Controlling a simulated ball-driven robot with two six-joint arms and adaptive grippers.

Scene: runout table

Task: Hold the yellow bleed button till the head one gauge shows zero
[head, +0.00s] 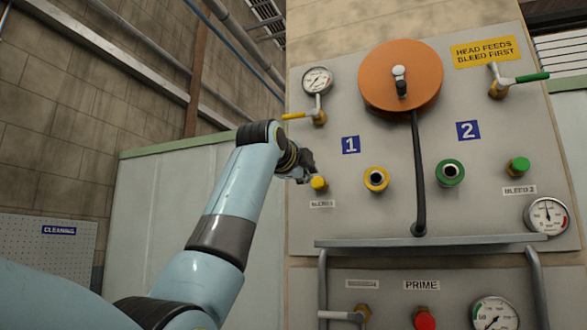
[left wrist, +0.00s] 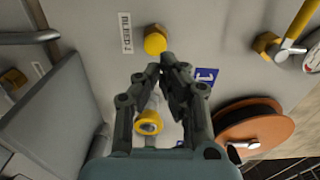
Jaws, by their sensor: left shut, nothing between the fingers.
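The yellow bleed button (head: 318,183) is at the left of the grey panel, above a small label. In the left wrist view the button (left wrist: 155,41) lies just beyond my fingertips. My left gripper (head: 307,168) is shut and empty, close to the button; I cannot tell if it touches. Its closed fingertips show in the left wrist view (left wrist: 162,65). The head one gauge (head: 317,80) is at the panel's upper left, above the blue 1 plate (head: 351,145). Its needle is too small to read surely. My right gripper is out of view.
A valve with a yellow handle (head: 293,116) sits below the gauge. A yellow-ringed port (head: 376,179), an orange reel (head: 401,77) with a hanging black hose (head: 418,170), and a green button (head: 518,167) are to the right. A grey shelf (head: 430,242) juts out below.

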